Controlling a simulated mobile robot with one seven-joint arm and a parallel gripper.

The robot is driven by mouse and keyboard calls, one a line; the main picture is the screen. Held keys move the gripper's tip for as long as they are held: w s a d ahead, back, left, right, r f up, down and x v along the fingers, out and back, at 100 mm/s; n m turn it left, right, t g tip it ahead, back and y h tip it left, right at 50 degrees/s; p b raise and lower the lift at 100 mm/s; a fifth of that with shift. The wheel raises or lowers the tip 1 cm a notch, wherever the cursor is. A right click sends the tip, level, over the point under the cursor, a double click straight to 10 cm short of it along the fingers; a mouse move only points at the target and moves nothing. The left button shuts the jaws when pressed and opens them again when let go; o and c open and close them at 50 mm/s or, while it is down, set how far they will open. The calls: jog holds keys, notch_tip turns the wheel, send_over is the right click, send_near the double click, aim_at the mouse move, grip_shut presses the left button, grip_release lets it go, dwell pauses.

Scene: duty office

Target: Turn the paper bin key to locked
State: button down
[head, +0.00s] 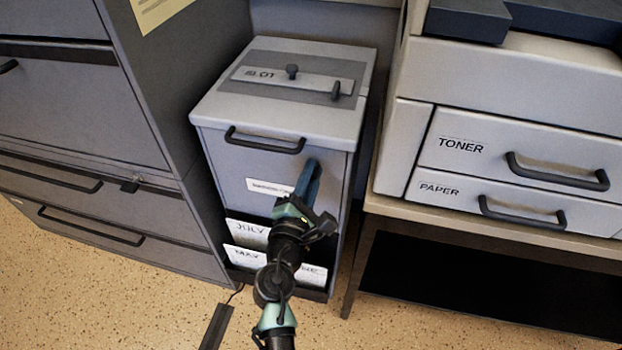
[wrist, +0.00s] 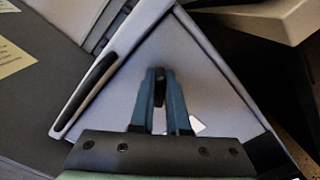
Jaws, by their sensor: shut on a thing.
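The paper bin (head: 225,165) is a grey box with a lid marked SLOT and a dark bar handle (head: 265,140) near the top of its front. My gripper (head: 313,166) reaches the upper right of that front, right of and below the handle. In the wrist view my gripper (wrist: 160,74) has its two blue fingers shut on a small dark key (wrist: 159,92) at the bin's front panel. The fingers hide the key in the head view. I cannot tell which way the key is turned.
Grey drawers (head: 75,130) stand close on the left. A wooden stand (head: 480,226) with TONER and PAPER drawers (head: 515,165) is close on the right. Sheets marked JULY (head: 247,232) and MAY sit low on the bin's front.

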jog(key=m+b, duration=0.1)
jog(key=m, duration=0.1)
jog(key=m+b, duration=0.1)
jog(key=shift+f+m, duration=0.3)
jog(key=shift+m, duration=0.1)
jog(key=shift+m+b, duration=1.25)
jog(key=shift+m, duration=0.65)
jog(key=c, duration=0.9)
grip_release()
jog(key=shift+r, duration=0.1)
jog(key=shift+s, duration=0.1)
jog(key=v, duration=1.2)
jog(key=shift+s+p, duration=0.3)
jog(key=shift+s, duration=0.1)
